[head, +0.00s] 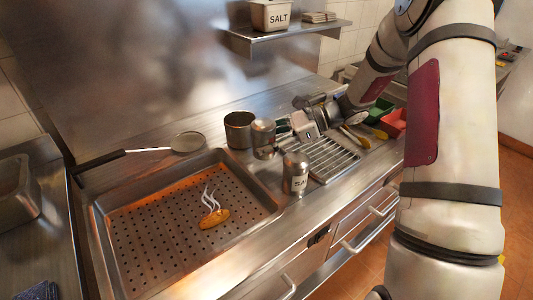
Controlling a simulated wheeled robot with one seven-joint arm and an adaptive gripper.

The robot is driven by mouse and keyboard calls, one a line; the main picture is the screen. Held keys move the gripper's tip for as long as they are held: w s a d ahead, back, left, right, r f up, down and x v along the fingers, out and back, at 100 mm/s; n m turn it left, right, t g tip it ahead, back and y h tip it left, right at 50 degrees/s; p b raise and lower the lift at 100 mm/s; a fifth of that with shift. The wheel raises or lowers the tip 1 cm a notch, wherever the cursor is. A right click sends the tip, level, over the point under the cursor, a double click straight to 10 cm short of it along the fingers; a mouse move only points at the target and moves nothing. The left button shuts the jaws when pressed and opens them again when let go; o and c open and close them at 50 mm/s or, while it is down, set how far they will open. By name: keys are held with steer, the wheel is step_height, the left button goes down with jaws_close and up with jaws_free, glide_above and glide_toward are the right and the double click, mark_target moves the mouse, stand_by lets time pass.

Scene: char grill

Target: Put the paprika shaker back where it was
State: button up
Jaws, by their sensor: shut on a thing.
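My gripper (282,128) reaches in from the right above the counter, its fingers pointing left. It is shut on a metal shaker (263,138), taken to be the paprika shaker; no label on it is readable. The shaker is upright, just right of an open metal pot (239,130). Whether its base touches the counter cannot be told. A second metal shaker (295,174) stands nearer the front, with a partly visible label starting "SA".
A perforated grill tray (150,235) holds a steaming piece of food (214,218). A slatted rack (335,158) is beneath my gripper. Green (378,111) and red (393,122) containers stand right. A shelf (290,38) holds a salt box (271,15).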

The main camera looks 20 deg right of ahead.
steer(key=shift+a+f, duration=0.1)
steer(key=shift+f, duration=1.85)
steer(key=o, duration=1.4)
steer(key=shift+f, duration=0.2)
